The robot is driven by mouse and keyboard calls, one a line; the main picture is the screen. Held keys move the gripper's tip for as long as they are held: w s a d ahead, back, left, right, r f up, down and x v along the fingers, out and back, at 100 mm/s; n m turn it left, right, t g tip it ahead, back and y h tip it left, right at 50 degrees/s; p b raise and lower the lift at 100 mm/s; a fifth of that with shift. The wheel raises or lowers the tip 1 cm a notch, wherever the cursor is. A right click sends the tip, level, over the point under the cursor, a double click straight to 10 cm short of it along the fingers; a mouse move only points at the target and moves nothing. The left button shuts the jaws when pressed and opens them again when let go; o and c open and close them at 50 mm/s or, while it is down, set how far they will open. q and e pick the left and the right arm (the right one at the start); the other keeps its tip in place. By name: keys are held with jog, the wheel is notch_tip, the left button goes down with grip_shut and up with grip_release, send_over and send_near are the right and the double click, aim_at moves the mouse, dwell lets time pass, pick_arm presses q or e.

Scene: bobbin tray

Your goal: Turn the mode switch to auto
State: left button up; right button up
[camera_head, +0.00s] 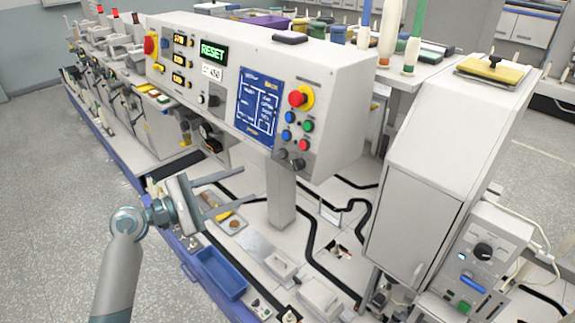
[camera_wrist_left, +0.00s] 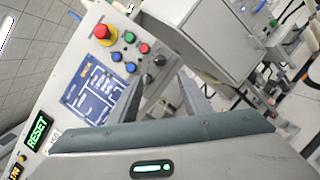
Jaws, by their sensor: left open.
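A white control panel (camera_head: 330,75) carries two dark rotary knobs at its lower right, the left knob (camera_head: 283,154) and the right knob (camera_head: 298,164). Another small dark knob (camera_head: 202,99) is left of the blue screen. I cannot tell which is the mode switch or read its setting. In the left wrist view a dark knob (camera_wrist_left: 160,60) shows beyond the coloured buttons. My left gripper (camera_head: 243,187) is open and empty, below and left of the panel knobs and apart from them. My right gripper is not in view.
A red emergency button (camera_head: 298,97) and coloured buttons sit above the knobs. A grey post (camera_head: 281,195) holds the panel up. A blue tray (camera_head: 220,270) lies below my left gripper. A tall white cabinet (camera_head: 410,225) stands right. The floor at left is clear.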

aim_at(293, 167)
pick_arm(q)
jog(key=p+x, duration=0.4)
jog(key=x, duration=0.8)
jog(key=shift+w+d+r, duration=0.15)
jog(key=shift+w+d, duration=0.05)
jog(key=shift+d, duration=0.1)
jog(key=shift+w+d, duration=0.25)
jog(key=shift+d, duration=0.15)
jog(key=shift+c, duration=0.4)
jog(key=c, duration=1)
jog(key=shift+o, duration=0.2)
